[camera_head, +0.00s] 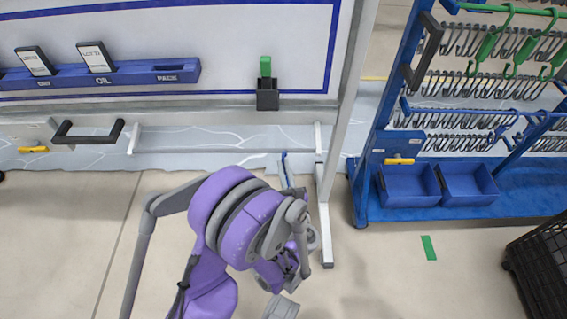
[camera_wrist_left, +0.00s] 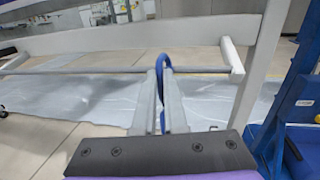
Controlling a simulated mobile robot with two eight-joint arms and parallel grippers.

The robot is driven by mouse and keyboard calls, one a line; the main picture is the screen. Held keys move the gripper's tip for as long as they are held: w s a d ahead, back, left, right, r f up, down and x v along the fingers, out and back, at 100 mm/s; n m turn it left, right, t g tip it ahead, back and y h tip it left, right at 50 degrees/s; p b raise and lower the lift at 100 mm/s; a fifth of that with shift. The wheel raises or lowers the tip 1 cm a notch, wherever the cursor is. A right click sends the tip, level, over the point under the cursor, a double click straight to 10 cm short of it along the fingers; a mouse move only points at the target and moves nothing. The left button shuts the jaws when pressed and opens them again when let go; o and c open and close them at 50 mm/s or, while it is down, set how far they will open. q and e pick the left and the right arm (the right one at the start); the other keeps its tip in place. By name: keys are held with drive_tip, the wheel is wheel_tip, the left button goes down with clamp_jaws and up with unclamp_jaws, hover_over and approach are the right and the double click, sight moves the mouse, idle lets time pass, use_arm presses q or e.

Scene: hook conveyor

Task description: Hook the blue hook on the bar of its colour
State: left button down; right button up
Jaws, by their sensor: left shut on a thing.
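The blue hook (camera_head: 284,156) shows only as a small blue tip at my left gripper (camera_head: 290,172) in the head view. In the left wrist view, the curved top of the blue hook (camera_wrist_left: 163,60) stands up between the two fingers of my left gripper (camera_wrist_left: 162,100), which are shut on it. The curve overlaps the grey bar (camera_wrist_left: 100,70) of the whiteboard stand; I cannot tell whether they touch. A blue bar (camera_head: 470,109) is on the rack at right, right of my gripper. My right gripper is not in view.
The blue rack (camera_head: 375,145) holds rows of grey hooks, and green hooks (camera_head: 488,45) hang on a green bar (camera_head: 510,9). Blue bins (camera_head: 408,198) sit low on it. The stand's upright (camera_head: 345,100) is between gripper and rack. A black crate (camera_head: 540,265) stands lower right.

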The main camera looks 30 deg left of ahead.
use_arm(q)
drive_tip(key=shift+b+v, duration=0.6)
drive_tip(key=shift+v, duration=1.85)
drive_tip(key=shift+s+a, duration=0.1)
drive_tip(key=shift+a, duration=0.05)
